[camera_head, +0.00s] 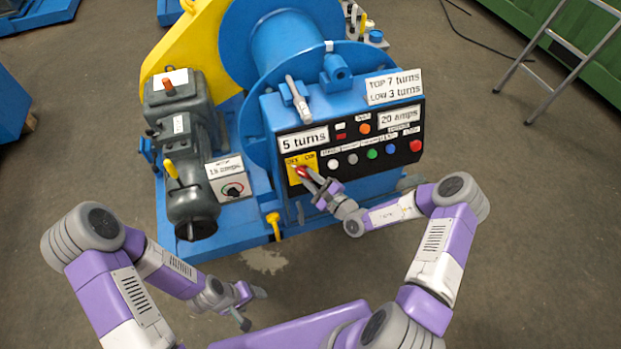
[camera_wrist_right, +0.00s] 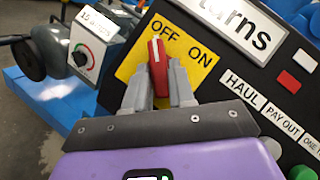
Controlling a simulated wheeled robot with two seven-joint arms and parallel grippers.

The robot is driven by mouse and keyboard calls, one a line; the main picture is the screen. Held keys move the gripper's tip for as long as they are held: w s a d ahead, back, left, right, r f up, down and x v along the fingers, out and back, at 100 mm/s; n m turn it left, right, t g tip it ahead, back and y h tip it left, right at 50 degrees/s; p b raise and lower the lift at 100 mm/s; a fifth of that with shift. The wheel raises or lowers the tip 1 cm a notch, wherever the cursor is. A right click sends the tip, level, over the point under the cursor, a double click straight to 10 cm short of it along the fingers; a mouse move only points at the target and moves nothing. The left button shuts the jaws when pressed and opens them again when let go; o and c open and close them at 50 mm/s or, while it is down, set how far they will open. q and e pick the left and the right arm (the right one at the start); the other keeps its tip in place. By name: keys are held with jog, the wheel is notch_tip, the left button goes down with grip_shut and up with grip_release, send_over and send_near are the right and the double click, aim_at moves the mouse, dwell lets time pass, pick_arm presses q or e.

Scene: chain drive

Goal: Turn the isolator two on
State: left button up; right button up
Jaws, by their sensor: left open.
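A red rotary switch handle (camera_head: 302,171) sits on a yellow OFF/ON plate (camera_head: 291,161) at the left of the black control panel. In the right wrist view the red handle (camera_wrist_right: 157,65) has a white line, and its top end points up nearer the word OFF than ON. My right gripper (camera_head: 310,180) is at this switch, with its fingers (camera_wrist_right: 159,88) closed on both sides of the handle. My left gripper (camera_head: 253,308) is open and empty, low in front of the machine. No label reading "isolator two" is legible.
Coloured push buttons (camera_head: 372,154) line the panel to the right. A grey motor (camera_head: 190,150) is at the left, and a ladder (camera_head: 560,75) at the right. The floor in front is clear.

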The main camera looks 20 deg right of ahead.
grip_shut()
jog(key=m+h+p, duration=0.1)
jog(key=m+t+p, duration=0.1)
jog(key=m+p, duration=0.1)
jog(key=m+t+h+p, duration=0.1)
jog(key=m, duration=0.1)
jog(key=shift+s+a+h, duration=0.15)
jog(key=shift+a+h, duration=0.15)
jog(key=m+h+p, duration=0.3)
jog(key=m+h, duration=0.1)
jog(key=m, duration=0.2)
jog(key=a+m+g+h+p, duration=0.1)
jog(key=m+h+p, duration=0.2)
jog(key=m, duration=0.4)
jog(key=m+h+p, duration=0.4)
jog(key=m+h, duration=0.1)
jog(key=m, duration=0.2)
jog(key=shift+a+g, duration=0.3)
jog(key=shift+a, duration=0.05)
jog(key=shift+m, duration=0.3)
